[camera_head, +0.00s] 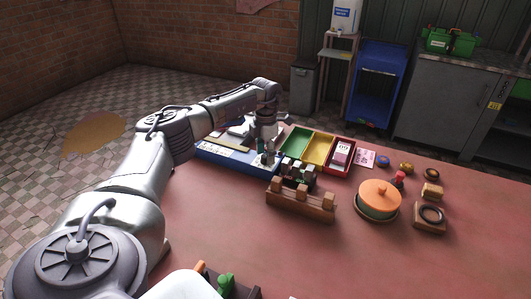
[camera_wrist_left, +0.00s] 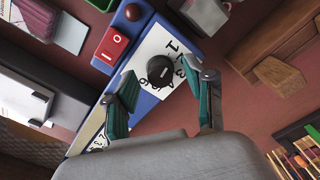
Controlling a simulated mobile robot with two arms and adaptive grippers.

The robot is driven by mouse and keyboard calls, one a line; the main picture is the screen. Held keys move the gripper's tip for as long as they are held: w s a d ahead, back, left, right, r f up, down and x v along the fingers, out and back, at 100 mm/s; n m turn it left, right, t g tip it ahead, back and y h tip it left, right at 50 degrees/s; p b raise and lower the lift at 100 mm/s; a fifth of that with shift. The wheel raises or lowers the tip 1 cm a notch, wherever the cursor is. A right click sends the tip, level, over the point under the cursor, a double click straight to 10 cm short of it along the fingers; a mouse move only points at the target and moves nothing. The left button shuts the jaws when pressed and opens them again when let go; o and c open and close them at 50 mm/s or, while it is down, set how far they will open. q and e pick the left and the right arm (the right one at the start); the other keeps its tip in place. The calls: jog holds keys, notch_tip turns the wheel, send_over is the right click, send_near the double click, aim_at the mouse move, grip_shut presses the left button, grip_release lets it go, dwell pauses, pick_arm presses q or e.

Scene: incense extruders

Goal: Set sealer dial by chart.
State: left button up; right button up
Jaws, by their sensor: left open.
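The blue sealer (camera_head: 240,162) lies at the table's far left edge, partly hidden by my left arm. In the left wrist view its round black dial (camera_wrist_left: 160,70) sits on a white plate (camera_wrist_left: 149,46) printed with several numerals. The dial's exact setting is too small to read surely. My left gripper (camera_wrist_left: 160,76) is open, its teal-padded fingers on either side of the dial; I cannot tell whether they touch it. In the head view this gripper (camera_head: 264,152) points down over the sealer. A small printed card (camera_head: 366,158), possibly the chart, is unreadable. My right gripper is out of view.
A red switch (camera_wrist_left: 113,43) and dark red knob (camera_wrist_left: 132,12) are near the dial. Beside the sealer are green (camera_head: 294,141), yellow (camera_head: 318,149) and red (camera_head: 347,168) trays. A wooden rack (camera_head: 300,203) and an orange-lidded pot (camera_head: 379,195) stand nearer. The table's right front is clear.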

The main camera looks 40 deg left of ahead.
pick_arm(q)
jog(key=shift+f, duration=0.25)
grip_shut()
jog(key=shift+m, duration=0.5)
jog(key=m, duration=0.2)
jog(key=shift+m, duration=0.4)
jog(key=shift+m+b, duration=0.35)
jog(key=shift+m, duration=1.55)
